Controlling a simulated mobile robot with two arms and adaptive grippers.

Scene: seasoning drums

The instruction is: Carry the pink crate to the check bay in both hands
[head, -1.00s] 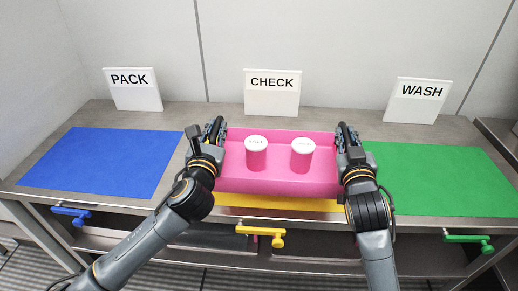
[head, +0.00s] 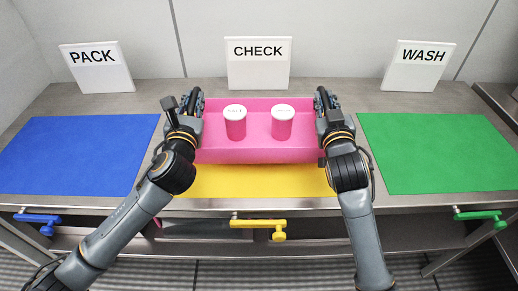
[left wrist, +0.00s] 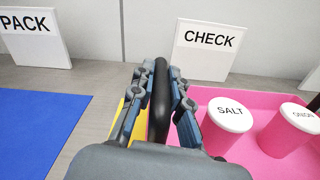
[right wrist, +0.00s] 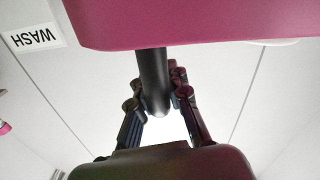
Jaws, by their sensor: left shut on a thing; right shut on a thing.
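The pink crate (head: 260,152) is above the back part of the yellow mat (head: 255,182), in front of the CHECK sign (head: 258,62). It looks level; I cannot tell its height over the counter. Two pink drums with white lids, SALT (head: 235,125) and another (head: 282,125), stand upright inside. My left gripper (head: 190,103) is shut on the crate's left black handle (left wrist: 162,100). My right gripper (head: 323,100) is shut on the right black handle (right wrist: 153,80). The crate's pink wall (right wrist: 180,22) fills the top of the right wrist view.
The blue mat (head: 75,155) with the PACK sign (head: 96,67) is at left. The green mat (head: 435,155) with the WASH sign (head: 419,65) is at right. Blue (head: 38,220), yellow (head: 258,224) and green (head: 480,216) handles stick out at the counter's front.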

